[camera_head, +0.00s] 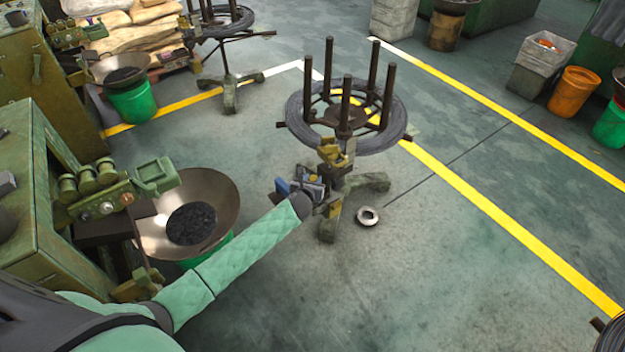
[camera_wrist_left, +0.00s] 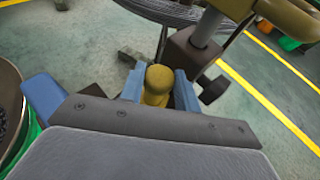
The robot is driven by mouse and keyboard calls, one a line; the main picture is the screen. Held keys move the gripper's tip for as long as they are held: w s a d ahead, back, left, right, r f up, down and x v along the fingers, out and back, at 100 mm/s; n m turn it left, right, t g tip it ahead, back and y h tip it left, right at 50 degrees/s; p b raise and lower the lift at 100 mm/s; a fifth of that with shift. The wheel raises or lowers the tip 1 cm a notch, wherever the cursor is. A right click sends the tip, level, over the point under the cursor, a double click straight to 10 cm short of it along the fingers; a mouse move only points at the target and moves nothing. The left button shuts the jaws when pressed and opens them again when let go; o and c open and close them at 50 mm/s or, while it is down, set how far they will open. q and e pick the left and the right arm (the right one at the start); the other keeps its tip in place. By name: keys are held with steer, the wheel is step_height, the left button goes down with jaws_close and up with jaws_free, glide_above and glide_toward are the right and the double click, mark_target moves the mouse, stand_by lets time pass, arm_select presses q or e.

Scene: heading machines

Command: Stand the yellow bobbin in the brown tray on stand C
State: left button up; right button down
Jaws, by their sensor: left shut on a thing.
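The yellow bobbin (camera_wrist_left: 157,84) shows in the left wrist view between the two blue fingers of my left gripper (camera_wrist_left: 159,90), which is shut on it. Its rounded top shows; its lower part is hidden. In the head view my left gripper (camera_head: 312,190) is beside the post of a wire-coil stand (camera_head: 345,178), below the coil. The bobbin cannot be told apart clearly there. I cannot make out a brown tray or a stand marked C. My right gripper is not in view.
The stand's wire coil (camera_head: 376,138) and upright rods are close above my left gripper. A metal ring (camera_head: 367,216) lies on the floor nearby. A wide pan (camera_head: 224,190) of dark pieces stands by the green machine (camera_head: 40,170) at left. Floor at right is mostly open.

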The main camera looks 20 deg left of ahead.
arm_select(q)
steer(key=shift+f, duration=0.25)
steer(key=o, duration=0.8)
steer(key=shift+o, duration=0.2)
